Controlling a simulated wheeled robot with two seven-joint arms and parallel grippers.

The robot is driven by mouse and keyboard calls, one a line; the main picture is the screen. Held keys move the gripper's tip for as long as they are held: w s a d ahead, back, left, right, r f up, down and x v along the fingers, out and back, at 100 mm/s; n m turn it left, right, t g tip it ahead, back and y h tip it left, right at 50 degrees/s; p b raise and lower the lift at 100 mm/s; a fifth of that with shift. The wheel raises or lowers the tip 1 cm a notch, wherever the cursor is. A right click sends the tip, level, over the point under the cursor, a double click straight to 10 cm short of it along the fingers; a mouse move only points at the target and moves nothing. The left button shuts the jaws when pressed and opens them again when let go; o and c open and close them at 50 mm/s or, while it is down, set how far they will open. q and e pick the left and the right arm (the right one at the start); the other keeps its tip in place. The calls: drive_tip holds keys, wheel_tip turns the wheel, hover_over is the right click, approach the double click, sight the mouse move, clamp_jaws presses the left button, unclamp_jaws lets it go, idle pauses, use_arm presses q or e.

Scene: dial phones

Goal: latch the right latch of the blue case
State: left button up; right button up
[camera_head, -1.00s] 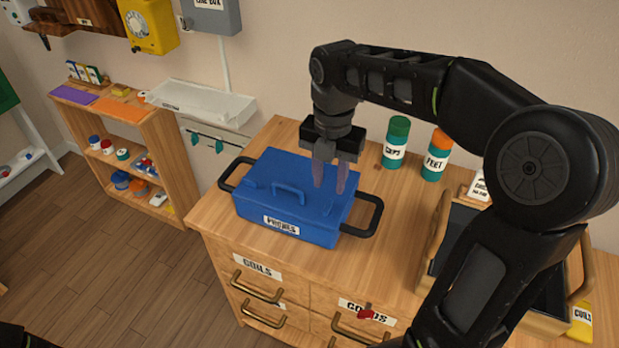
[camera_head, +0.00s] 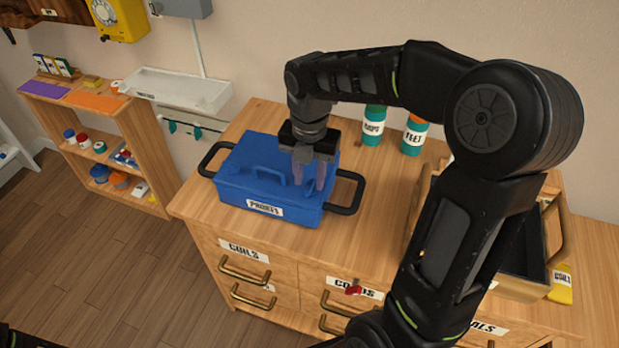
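The blue case (camera_head: 245,184) stands on the wooden cabinet top, its lid down, with a white label on its front and a black handle at each side. My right gripper (camera_head: 309,186) points down over the right part of the lid. Its two fingers are spread apart with nothing seen between them. I cannot tell whether the fingertips touch the case. The right latch cannot be made out; the fingers cover that part of the case. My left gripper is out of view.
Two teal bottles (camera_head: 373,126) stand behind the case. An open wooden box with a dark inside (camera_head: 520,255) is at the right, partly behind my arm. Drawers with brass handles (camera_head: 243,270) are below. A white tray (camera_head: 178,88) hangs on the wall at the left.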

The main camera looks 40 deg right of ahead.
drive_tip(key=shift+f, duration=0.65)
clamp_jaws()
